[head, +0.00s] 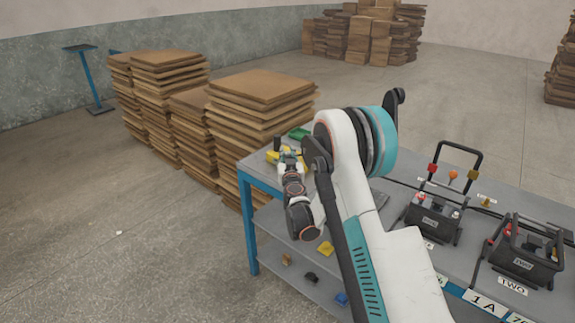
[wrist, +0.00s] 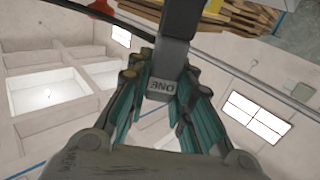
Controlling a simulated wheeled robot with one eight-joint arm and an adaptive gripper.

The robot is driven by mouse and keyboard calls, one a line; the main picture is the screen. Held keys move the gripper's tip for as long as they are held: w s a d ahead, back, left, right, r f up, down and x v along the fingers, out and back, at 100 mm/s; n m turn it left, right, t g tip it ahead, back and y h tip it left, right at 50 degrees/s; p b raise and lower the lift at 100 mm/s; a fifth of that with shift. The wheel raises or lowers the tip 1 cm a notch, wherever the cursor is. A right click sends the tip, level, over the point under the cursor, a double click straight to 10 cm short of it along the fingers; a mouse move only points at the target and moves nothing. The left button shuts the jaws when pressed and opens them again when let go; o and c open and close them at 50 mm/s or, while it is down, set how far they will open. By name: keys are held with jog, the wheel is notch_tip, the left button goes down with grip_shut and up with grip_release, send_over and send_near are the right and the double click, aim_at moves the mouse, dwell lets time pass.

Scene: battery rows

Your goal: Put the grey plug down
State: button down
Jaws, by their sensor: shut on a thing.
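My gripper (wrist: 160,105) is shut on the grey plug (wrist: 178,45), a dark grey piece with a light label reading ONE, seen between the teal finger pads in the wrist view. The plug runs up out of the top of that view. In the head view my gripper (head: 287,158) is over the far left end of the blue-framed table (head: 250,170). The plug is too small to make out there. I cannot tell whether it touches the tabletop.
A yellow piece (head: 272,157) and a green piece (head: 298,133) are close by my gripper. Two dark batteries (head: 432,218) (head: 522,252) stand on the right of the table. Cardboard stacks (head: 262,100) rise behind its left end. Small coloured parts (head: 325,248) lie on the lower shelf.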

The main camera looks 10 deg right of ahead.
notch_tip(320, 180, down, 3)
jog(key=shift+f+b, duration=0.1)
jog(key=shift+b, duration=0.3)
jog(key=c, duration=1.4)
grip_release()
